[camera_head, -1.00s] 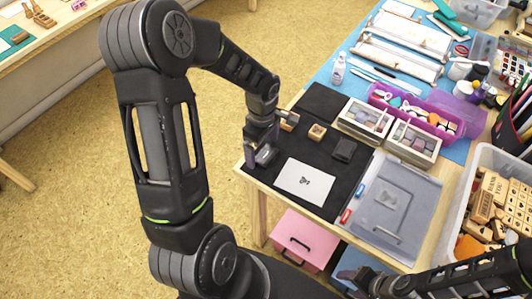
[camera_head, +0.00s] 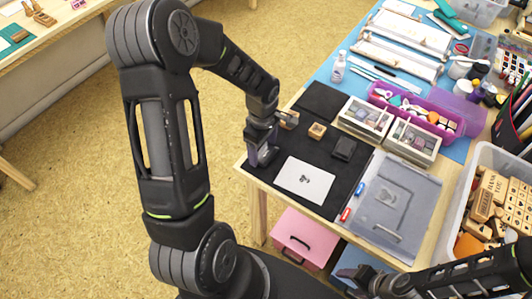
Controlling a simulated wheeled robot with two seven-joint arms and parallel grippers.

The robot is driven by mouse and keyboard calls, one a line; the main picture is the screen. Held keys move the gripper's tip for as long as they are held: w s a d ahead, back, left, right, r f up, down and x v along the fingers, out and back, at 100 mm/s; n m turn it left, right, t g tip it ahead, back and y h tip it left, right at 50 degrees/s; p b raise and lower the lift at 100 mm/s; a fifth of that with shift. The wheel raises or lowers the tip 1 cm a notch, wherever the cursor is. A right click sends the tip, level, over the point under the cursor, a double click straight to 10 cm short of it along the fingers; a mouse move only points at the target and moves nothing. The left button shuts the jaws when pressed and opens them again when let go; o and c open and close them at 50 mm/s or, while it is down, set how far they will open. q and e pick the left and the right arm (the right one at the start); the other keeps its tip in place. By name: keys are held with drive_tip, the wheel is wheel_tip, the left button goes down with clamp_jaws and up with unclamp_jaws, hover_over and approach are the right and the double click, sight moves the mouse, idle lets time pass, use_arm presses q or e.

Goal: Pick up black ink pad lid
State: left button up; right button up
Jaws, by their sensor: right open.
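A dark ink pad (camera_head: 265,157) lies at the left edge of the black mat (camera_head: 318,165), largely hidden by my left gripper (camera_head: 260,146). The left gripper points down at it with its fingers around or against its upper part. I cannot tell whether the fingers grip the lid. A second small black pad or box (camera_head: 343,149) lies on the mat further right. My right gripper (camera_head: 362,280) is open, low in the picture by the table's front edge, away from the pads.
A white card (camera_head: 305,181) with a dark print lies on the mat. Boxes of ink pads (camera_head: 366,119), a clear folder (camera_head: 392,205) and a stamp crate (camera_head: 470,240) fill the right side.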

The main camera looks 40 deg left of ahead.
sight(262, 152)
use_arm(q)
drive_tip(key=c, duration=0.9)
wheel_tip(262, 152, up, 10)
drive_tip(key=b, duration=0.1)
idle(0.7)
